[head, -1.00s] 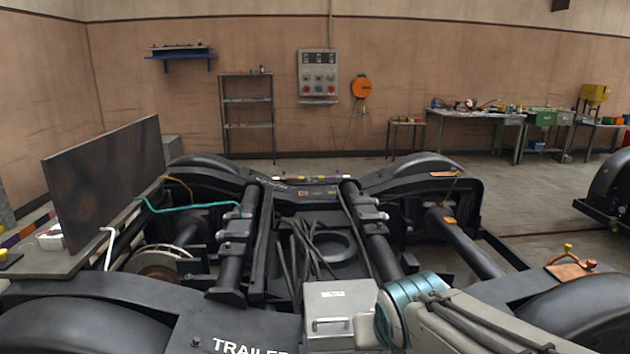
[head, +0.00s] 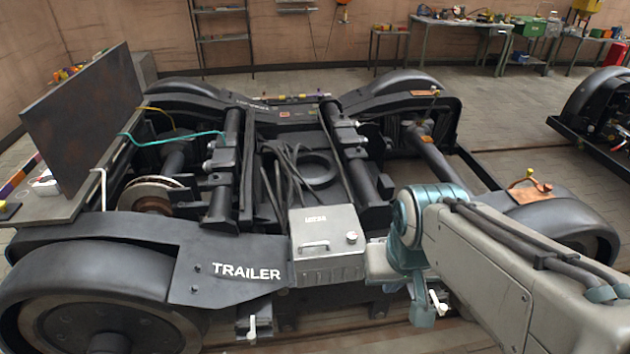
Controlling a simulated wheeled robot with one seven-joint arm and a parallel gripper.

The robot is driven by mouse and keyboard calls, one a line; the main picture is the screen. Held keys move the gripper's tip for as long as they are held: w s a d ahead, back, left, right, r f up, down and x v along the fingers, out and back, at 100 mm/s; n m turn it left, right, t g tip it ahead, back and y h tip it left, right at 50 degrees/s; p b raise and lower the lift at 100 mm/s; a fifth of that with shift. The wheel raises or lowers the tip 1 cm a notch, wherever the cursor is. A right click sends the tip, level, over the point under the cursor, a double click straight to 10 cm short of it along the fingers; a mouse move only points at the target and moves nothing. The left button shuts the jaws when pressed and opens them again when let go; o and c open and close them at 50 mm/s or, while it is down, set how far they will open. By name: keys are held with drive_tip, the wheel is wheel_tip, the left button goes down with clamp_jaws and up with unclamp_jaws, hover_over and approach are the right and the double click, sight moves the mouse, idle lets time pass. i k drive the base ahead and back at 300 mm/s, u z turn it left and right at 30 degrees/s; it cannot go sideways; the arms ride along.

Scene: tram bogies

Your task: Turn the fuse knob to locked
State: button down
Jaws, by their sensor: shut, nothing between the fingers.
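A grey metal box (head: 326,262) sits at the near middle of the bogie frame, just right of the TRAILER lettering. Its top bears a small label, a bar handle and a small round pale knob (head: 351,237), which may be the fuse knob. The knob's marks are too small to read, so I cannot tell its setting. My arm comes in from the lower right, with its teal joint just right of the box.
A white lever (head: 252,327) hangs below the frame, and another white lever (head: 438,302) shows beneath my arm. A dark upright panel (head: 85,120) stands at the left. Black cables (head: 290,165) lie behind the box. A wheel (head: 570,225) is at the right.

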sight(352, 238)
drive_tip(key=z, duration=0.4)
drive_tip(key=i, duration=0.9)
